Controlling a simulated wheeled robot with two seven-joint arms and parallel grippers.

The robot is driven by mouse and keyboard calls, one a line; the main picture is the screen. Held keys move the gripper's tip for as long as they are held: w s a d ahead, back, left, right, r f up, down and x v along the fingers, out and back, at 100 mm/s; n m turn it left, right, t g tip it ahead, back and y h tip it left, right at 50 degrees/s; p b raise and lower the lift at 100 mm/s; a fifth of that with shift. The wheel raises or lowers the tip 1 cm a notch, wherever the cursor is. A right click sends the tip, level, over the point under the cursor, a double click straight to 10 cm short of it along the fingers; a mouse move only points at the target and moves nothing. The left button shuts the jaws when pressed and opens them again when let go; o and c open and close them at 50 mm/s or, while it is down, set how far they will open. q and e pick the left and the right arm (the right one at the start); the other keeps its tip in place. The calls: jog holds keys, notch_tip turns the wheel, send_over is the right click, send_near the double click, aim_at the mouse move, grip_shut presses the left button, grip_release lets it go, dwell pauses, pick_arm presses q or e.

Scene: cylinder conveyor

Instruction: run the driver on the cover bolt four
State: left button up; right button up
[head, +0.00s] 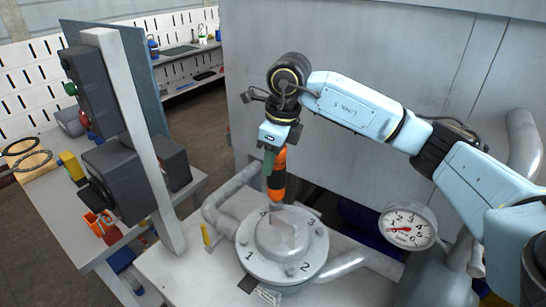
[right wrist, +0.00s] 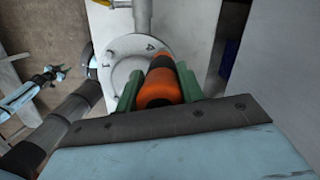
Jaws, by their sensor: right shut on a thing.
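The round grey cover (head: 283,257) sits on a flange, with bolts around its rim and painted numbers 1 and 2 at the front. A mark that looks like the 4 is at the back left, partly hidden by the raised centre. My right gripper (head: 273,165) is shut on the orange and black driver (head: 278,185), which points down above the cover's back edge. I cannot tell whether its tip touches a bolt. In the right wrist view the driver (right wrist: 160,87) sits between green fingers and hides part of the cover (right wrist: 122,72). My left gripper (right wrist: 46,75) seems to show there, small and unclear.
A pressure gauge (head: 408,226) stands right of the cover, with pipes around it. A dark box on a post (head: 133,140) and a side table (head: 50,185) with tools are at left. A large grey cabinet wall (head: 370,60) rises behind.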

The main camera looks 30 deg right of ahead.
jog(key=shift+f, duration=0.2)
dwell(0.5)
jog(key=shift+r, duration=0.1)
jog(key=shift+r+p, duration=1.05)
jog(key=shift+r, duration=0.75)
